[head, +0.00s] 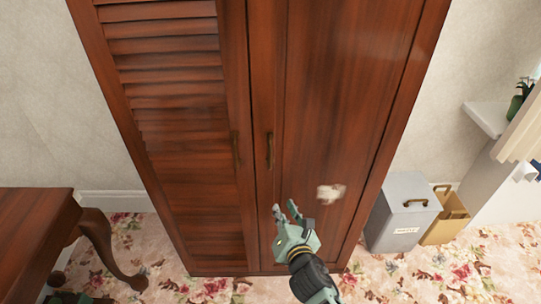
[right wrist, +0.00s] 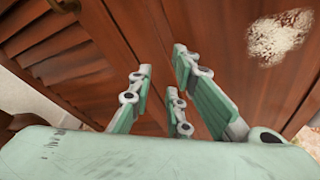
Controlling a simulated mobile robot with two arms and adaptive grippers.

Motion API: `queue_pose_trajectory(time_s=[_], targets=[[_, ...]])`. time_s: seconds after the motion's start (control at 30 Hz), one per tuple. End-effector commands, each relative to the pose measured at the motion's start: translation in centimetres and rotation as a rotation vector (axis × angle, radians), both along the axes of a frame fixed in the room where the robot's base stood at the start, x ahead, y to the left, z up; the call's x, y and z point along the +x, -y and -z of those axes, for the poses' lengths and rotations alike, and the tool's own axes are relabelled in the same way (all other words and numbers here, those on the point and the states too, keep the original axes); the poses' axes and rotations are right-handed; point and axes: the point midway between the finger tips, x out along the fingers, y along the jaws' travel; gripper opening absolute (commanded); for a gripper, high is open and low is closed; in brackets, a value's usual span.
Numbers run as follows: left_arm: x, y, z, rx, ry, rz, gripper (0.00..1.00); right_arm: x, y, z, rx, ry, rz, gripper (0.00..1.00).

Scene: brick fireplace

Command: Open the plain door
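The plain door (head: 335,100) is the right-hand door of a tall reddish-brown wardrobe and appears shut. Its slim dark metal handle (head: 270,150) stands upright near the door's left edge. My right gripper (head: 285,207) is in front of the door's lower part, below the handle, with its fingers spread and empty. In the right wrist view, the open fingers (right wrist: 165,80) point toward the wood, with slats on the left and the plain door (right wrist: 240,55) on the right. I cannot tell whether a fingertip touches the wood. My left gripper is not clearly visible.
The louvered door (head: 180,130) beside it is shut and has its own handle (head: 235,148). A pale worn patch (head: 330,193) marks the plain door. A wooden table (head: 35,225) stands at left. A grey bin (head: 403,210) and yellow box (head: 447,220) stand right on floral carpet.

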Motion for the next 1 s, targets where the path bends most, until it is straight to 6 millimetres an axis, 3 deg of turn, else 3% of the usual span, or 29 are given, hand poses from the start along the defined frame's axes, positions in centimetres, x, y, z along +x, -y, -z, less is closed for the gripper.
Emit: queue_pose_trajectory(time_s=[0.03,0.1,0.2,0.3,0.8,1.0], targets=[[0.0,0.0,0.0,0.000,0.000,0.000,0.40,0.8,-0.7,-4.1,-0.103,0.099,-0.030,0.17],[0.0,0.0,0.0,0.000,0.000,0.000,0.40,1.4,-1.2,-8.3,-0.236,0.205,-0.053,0.17],[0.0,0.0,0.0,0.000,0.000,0.000,0.40,1.6,-1.6,-12.3,-0.363,0.304,-0.064,0.17],[0.0,0.0,0.0,0.000,-0.001,0.000,0.40,1.8,-1.8,-14.0,-0.425,0.348,-0.065,0.17],[-0.1,0.0,0.0,0.000,-0.001,0.000,0.40,8.4,-3.1,-14.2,-0.434,0.354,-0.064,0.17],[-0.1,0.0,0.0,0.000,-0.001,0.000,0.40,9.3,-3.3,-14.1,-0.434,0.351,-0.066,0.17]])
